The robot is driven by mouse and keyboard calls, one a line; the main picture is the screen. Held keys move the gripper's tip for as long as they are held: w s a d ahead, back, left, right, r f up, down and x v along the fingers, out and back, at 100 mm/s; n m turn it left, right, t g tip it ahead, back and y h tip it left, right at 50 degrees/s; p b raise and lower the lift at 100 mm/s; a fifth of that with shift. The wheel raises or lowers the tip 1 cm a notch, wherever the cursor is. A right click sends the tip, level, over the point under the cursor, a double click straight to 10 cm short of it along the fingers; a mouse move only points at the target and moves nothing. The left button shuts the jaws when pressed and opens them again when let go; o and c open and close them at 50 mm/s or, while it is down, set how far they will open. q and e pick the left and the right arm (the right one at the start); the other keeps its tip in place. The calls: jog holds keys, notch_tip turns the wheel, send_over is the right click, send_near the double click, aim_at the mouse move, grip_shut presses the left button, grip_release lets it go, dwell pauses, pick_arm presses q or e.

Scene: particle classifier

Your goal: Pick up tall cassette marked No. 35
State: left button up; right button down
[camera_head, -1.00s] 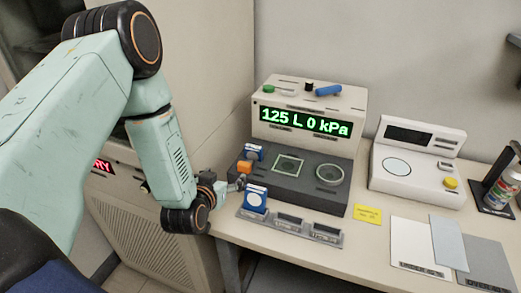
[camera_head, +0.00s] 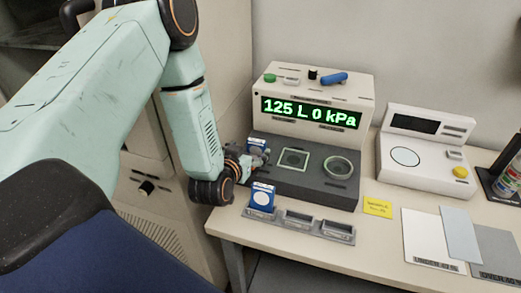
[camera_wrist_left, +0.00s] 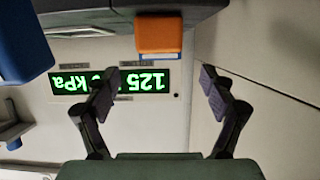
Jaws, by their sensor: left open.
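A blue and white cassette (camera_head: 261,198) stands upright in the left slot of the front grey rack. I cannot read a number on either. My left gripper (camera_head: 262,158) is beside the rear cassette and partly covers its lower part. In the left wrist view my gripper (camera_wrist_left: 159,78) has its fingers spread with nothing between them. An orange block (camera_wrist_left: 160,32) shows above and between the fingertips. A blue body (camera_wrist_left: 22,42) is at the upper left. My right gripper is out of view.
The instrument with the green display (camera_head: 312,112) stands behind the dark base. The front rack (camera_head: 298,222) holds two more slots. A white device (camera_head: 420,155), yellow note (camera_head: 377,207) and flat sheets (camera_head: 433,238) lie to the right. A cabinet wall is close on the left.

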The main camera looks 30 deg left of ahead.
aim_at(256, 142)
pick_arm(q)
jog(key=shift+w+a+f, duration=0.25)
jog(key=shift+w+a, duration=0.05)
jog(key=shift+w, duration=0.25)
jog(key=shift+w+a+f, duration=0.25)
jog(key=shift+w+a, duration=0.05)
jog(key=shift+w, duration=0.2)
jog(key=w, duration=0.3)
jog(key=shift+w+f, duration=0.2)
jog(key=shift+f, duration=0.1)
jog(key=shift+w+f, duration=0.15)
jog(key=shift+w, duration=0.4)
jog(key=shift+a+f, duration=0.1)
jog(key=shift+a, duration=0.25)
jog(key=shift+d, duration=0.25)
jog(key=c, duration=0.4)
jog(key=shift+a, duration=0.2)
jog(key=c, duration=0.7)
jog(key=shift+d, duration=0.15)
jog(key=shift+c, duration=1)
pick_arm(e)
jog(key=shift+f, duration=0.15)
